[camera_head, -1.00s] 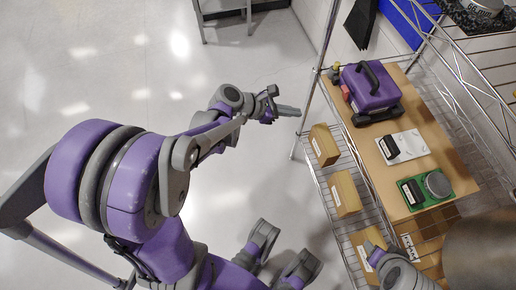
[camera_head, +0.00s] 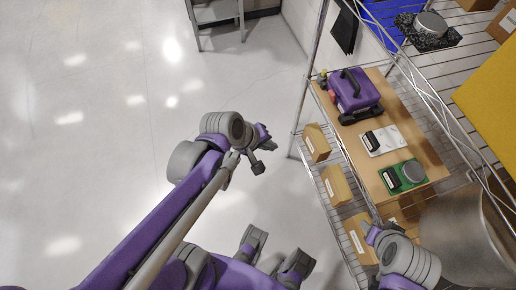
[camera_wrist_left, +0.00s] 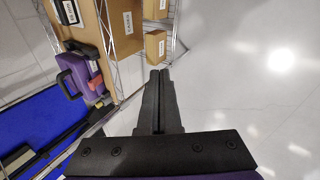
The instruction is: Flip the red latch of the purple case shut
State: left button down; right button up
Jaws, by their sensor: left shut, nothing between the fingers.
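The purple case (camera_head: 365,97) stands on the shelf's wooden board, dark handle on top. Its red latch (camera_head: 332,97) shows as a small patch on the left side; its angle is too small to tell. In the left wrist view, the case (camera_wrist_left: 82,76) is at upper left. My left gripper (camera_head: 267,146) is over the open floor, left of the shelf and apart from the case. In the left wrist view its fingers (camera_wrist_left: 159,73) are together and empty. My right arm reaches in at lower right, but its fingers do not show.
The wire shelf's upright (camera_head: 306,95) stands between my left gripper and the case. Cardboard boxes (camera_head: 336,185) sit on a lower shelf. A white board (camera_head: 383,140) and a green scale-like device (camera_head: 403,176) lie nearer than the case. Floor at left is clear.

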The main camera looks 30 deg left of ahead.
pick_arm(q)
jog(key=s+m, duration=0.1)
jog(key=s+r+m+p, duration=0.1)
jog(key=s+r+m+y, duration=0.1)
jog(key=shift+s+a, duration=0.15)
jog(key=shift+a, duration=0.15)
dwell(0.3)
